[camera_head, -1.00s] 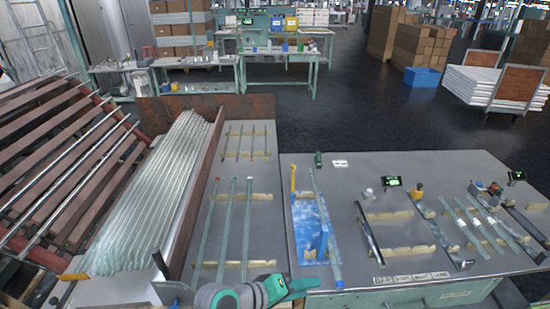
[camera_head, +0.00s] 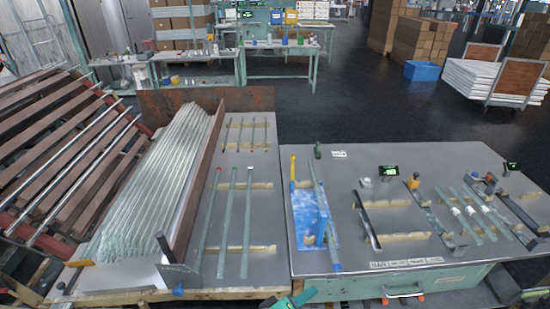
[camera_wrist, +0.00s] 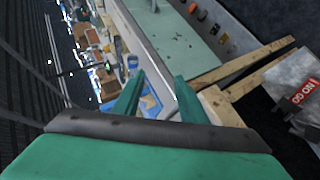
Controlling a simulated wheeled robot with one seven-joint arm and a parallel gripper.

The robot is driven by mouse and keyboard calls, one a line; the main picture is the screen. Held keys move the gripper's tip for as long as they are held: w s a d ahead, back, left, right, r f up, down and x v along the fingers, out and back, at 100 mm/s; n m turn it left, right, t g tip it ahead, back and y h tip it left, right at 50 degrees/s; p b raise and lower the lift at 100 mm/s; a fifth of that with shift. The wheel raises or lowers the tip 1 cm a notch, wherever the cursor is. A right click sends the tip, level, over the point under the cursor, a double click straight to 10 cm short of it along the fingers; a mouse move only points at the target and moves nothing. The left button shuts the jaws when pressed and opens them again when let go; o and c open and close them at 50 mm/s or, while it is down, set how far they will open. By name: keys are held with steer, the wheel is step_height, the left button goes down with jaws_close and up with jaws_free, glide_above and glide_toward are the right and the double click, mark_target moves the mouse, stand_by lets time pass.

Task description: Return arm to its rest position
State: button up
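My gripper (camera_wrist: 157,95) shows in the wrist view with its two green fingers apart and nothing between them. In the head view only a green part of my gripper (camera_head: 292,300) shows at the bottom edge, in front of the gap between the two tables. It is clear of the glass tubes (camera_head: 227,220) on the left table and touches nothing that I can see.
The left table (camera_head: 262,205) bears a stack of glass tubes (camera_head: 165,185) beside a brown divider. The right table (camera_head: 375,265) holds a blue block (camera_head: 308,218), racks and small devices.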

steer(key=s+a+f+t+y, duration=0.2)
steer(key=s+a+f+y, duration=0.1)
steer(key=s+f, duration=0.3)
steer(key=s+a+f+t+y, duration=0.2)
steer(key=s+a+f+y, duration=0.15)
steer(key=s, duration=0.45)
steer(key=s+r+m+t+y, duration=0.1)
steer(key=s+r+m, duration=0.1)
steer(key=s+r, duration=0.3)
steer(key=s+a+r+m+t+y, duration=0.1)
steer(key=s+r, duration=0.4)
steer(key=s, duration=0.5)
steer(key=shift+s+m+t, duration=0.2)
steer(key=shift+m+t, duration=0.3)
steer(key=shift+m, duration=0.5)
